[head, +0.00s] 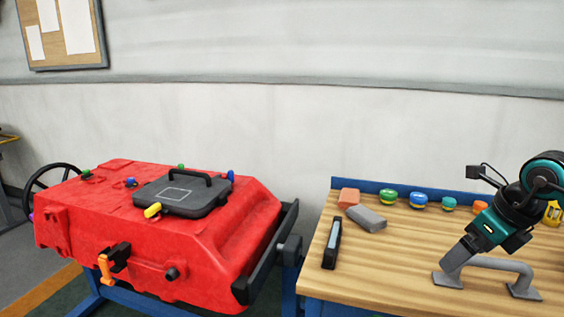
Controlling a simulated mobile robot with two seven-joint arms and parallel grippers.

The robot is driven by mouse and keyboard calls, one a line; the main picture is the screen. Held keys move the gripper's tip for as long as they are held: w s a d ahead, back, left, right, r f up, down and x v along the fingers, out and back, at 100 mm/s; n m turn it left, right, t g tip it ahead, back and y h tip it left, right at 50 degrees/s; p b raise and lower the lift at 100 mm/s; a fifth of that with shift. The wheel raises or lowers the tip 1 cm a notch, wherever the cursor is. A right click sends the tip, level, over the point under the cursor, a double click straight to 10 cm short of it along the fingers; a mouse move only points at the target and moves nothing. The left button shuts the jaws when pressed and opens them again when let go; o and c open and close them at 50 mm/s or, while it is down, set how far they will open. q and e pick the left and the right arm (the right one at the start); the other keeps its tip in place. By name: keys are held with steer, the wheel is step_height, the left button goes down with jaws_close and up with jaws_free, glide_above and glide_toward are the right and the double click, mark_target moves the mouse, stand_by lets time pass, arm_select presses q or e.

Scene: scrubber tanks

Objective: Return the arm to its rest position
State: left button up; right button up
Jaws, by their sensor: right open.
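My right arm comes in from the right edge. Its right gripper (461,254) points down and to the left over the wooden workbench (400,268). Its grey fingers are at the left end of a grey handle (500,264) with two flanged feet on the bench. The gripper is open. I cannot tell whether the fingers touch the handle, and they hide part of its left end. My left gripper is not in view.
A red scrubber tank (150,235) with a dark lid (185,194) stands at left. On the bench are a dark bar-shaped tool (332,243), an orange block (349,197), a grey block (367,218) and several coloured caps (388,196) along the blue back rail.

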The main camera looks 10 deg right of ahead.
steer(key=a+f+m+t+y, duration=0.2)
steer(key=a+m+t+y, duration=0.15)
steer(key=a, duration=0.45)
steer(key=a+f+m+t+y+p, duration=0.1)
steer(key=a+f+m+t+y, duration=0.1)
steer(key=a+m+y, duration=0.4)
steer(key=a+f+m+t+y, duration=0.3)
steer(key=a+m, duration=0.1)
steer(key=a, duration=0.5)
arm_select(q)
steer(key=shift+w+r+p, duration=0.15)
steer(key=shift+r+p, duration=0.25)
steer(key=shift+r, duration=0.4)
arm_select(e)
steer(key=s+f+m+g+h, duration=0.1)
steer(key=s+f+m+h, duration=0.4)
steer(key=f+m, duration=0.5)
steer(key=s+a+f+m+g+h, duration=0.1)
steer(key=s+f+m+h, duration=0.5)
steer(key=f+m, duration=0.4)
steer(key=s+m, duration=0.1)
steer(key=m, duration=0.2)
steer(key=shift+a+f, duration=0.3)
steer(key=shift+h, duration=0.25)
